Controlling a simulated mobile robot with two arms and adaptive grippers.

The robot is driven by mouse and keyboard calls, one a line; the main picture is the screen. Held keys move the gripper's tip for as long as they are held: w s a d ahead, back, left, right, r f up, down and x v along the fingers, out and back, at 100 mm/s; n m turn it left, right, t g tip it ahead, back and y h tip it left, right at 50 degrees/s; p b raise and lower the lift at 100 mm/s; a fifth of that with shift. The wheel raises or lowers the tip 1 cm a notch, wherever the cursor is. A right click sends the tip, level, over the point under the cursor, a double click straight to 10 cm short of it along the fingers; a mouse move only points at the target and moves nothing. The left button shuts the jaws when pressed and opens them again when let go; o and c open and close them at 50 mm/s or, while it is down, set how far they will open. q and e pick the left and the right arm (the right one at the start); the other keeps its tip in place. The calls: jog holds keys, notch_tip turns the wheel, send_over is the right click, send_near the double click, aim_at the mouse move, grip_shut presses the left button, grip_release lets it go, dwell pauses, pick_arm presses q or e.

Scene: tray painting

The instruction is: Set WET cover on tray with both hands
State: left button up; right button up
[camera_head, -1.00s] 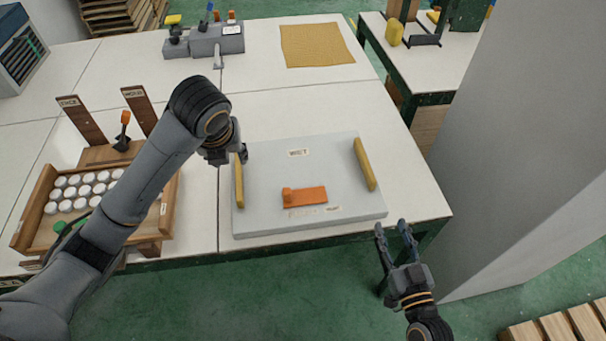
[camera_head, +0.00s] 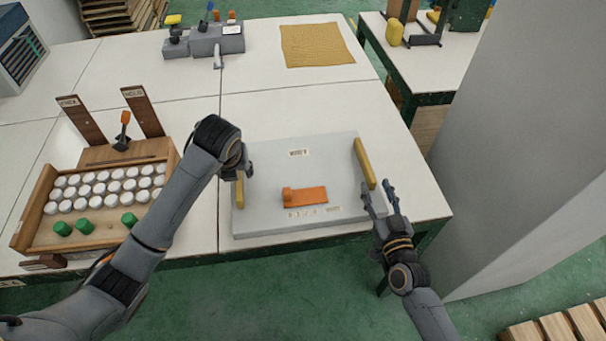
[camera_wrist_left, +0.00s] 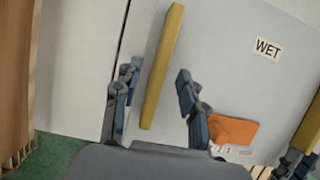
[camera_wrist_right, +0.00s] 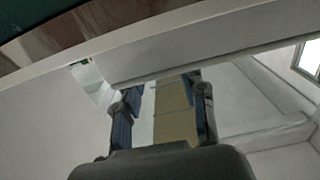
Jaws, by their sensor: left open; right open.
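The WET cover (camera_head: 270,215) is a flat grey panel lying near the table's front edge. It carries a WET label, an orange piece (camera_head: 310,195), a left yellow handle (camera_head: 239,194) and a right yellow handle (camera_head: 364,163). No separate tray can be made out under it. My left gripper (camera_wrist_left: 157,75) is open at the left handle; in the left wrist view its fingers lie on either side of the handle (camera_wrist_left: 163,65). My right gripper (camera_head: 378,187) is open and empty near the front end of the right handle, with its fingertips over the cover's right edge.
A wooden crate (camera_head: 22,222) with several white and green pieces stands at the left. Grey equipment (camera_head: 215,40) and a yellow mat (camera_head: 317,45) lie at the back. A large grey column (camera_head: 530,150) stands close to the right.

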pick_arm(q)
jog(key=shift+x, duration=1.25)
pick_arm(e)
jog(key=shift+x, duration=1.3)
pick_arm(q)
jog(key=shift+c, duration=0.4)
pick_arm(e)
jog(key=shift+c, duration=0.4)
pick_arm(q)
grip_shut()
pick_arm(e)
grip_shut()
pick_arm(q)
jog(key=shift+r, duration=0.1)
pick_arm(e)
jog(key=shift+r, duration=0.1)
